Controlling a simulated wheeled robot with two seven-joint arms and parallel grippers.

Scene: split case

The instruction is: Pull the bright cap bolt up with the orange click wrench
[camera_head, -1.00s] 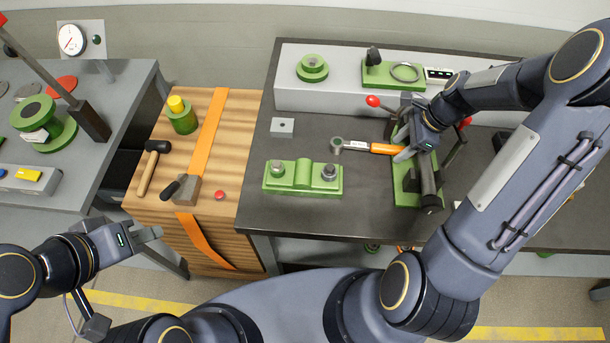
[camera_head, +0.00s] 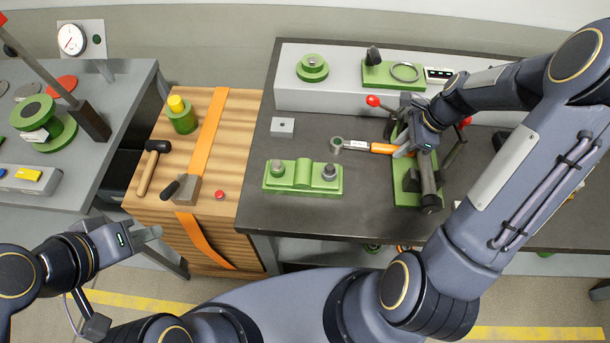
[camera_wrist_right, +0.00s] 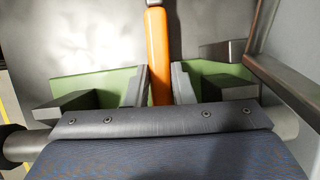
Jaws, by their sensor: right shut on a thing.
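The orange click wrench (camera_head: 383,148) lies nearly level in the head view, its ring head (camera_head: 337,143) pointing left over the dark bench. My right gripper (camera_head: 404,151) is shut on its orange handle, which also shows between the fingers in the right wrist view (camera_wrist_right: 158,50). The green split case (camera_head: 303,176) sits on the bench to the left of and nearer than the wrench, with a cap bolt at each end. The right bolt (camera_head: 329,172) looks greyer and the left bolt (camera_head: 277,171) somewhat brighter. My left gripper (camera_head: 150,233) is empty, in front of the wooden crate, its fingers apart.
A green stand with a dark clamp (camera_head: 408,185) is under my right gripper. A small grey block (camera_head: 282,127) lies behind the case. A wooden crate (camera_head: 143,196) to the left carries a mallet (camera_head: 152,165), an orange strap and a red button. The bench front is clear.

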